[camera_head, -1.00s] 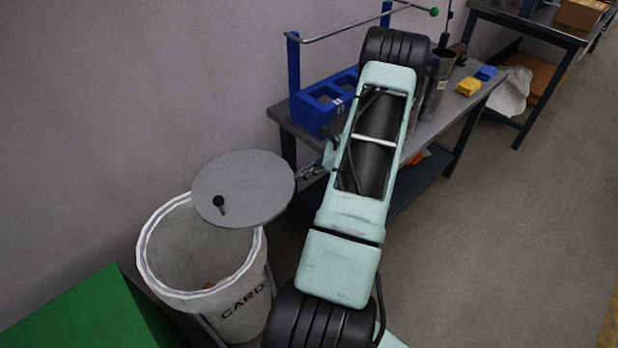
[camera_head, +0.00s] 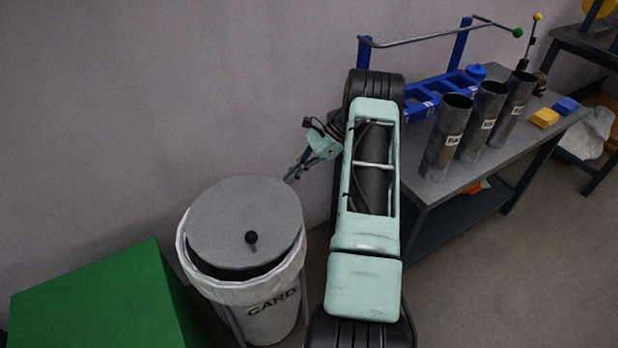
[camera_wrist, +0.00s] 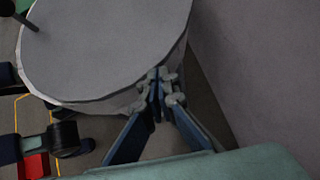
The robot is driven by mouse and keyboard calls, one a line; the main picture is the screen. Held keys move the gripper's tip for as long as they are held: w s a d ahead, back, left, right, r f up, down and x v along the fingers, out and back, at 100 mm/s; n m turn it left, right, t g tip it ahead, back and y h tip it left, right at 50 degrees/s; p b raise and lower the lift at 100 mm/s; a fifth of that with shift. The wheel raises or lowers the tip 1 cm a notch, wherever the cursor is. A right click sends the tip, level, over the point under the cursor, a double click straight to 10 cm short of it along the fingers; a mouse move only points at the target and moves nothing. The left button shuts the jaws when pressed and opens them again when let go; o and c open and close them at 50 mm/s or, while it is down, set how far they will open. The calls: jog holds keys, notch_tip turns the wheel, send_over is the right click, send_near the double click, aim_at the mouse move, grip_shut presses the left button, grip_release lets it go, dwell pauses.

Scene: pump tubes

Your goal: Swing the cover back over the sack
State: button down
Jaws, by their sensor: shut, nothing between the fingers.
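The cover (camera_head: 240,212) is a round grey disc with a black knob (camera_head: 251,238). It lies over most of the mouth of the white sack (camera_head: 268,318) marked CARD. A dark crescent gap shows at the near side between cover and sack rim. My gripper (camera_head: 292,178) is shut and empty just beyond the cover's upper right edge. In the wrist view my gripper (camera_wrist: 161,84) has its fingertips together beside the rim of the cover (camera_wrist: 110,45). I cannot tell whether they touch it.
A green box (camera_head: 95,300) stands left of the sack. The wall (camera_head: 150,90) is close behind. On the right a grey bench (camera_head: 430,190) holds several metal tubes (camera_head: 445,140), a blue rack (camera_head: 425,100) and a yellow block (camera_head: 544,117). Floor at lower right is clear.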

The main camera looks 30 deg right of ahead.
aim_at(274, 185)
jog(key=a+n, duration=0.1)
jog(key=a+n+g, duration=0.1)
jog(key=a, duration=0.1)
jog(key=shift+w+a+g, duration=0.2)
jog(key=shift+w+g, duration=0.1)
jog(key=shift+w, duration=0.1)
jog(key=shift+a+b, duration=0.3)
jog(key=shift+a, duration=0.1)
jog(key=shift+a, duration=0.2)
jog(key=shift+r, duration=0.1)
jog(key=v, duration=1.2)
jog(key=shift+d, duration=0.6)
jog(key=shift+w, duration=0.1)
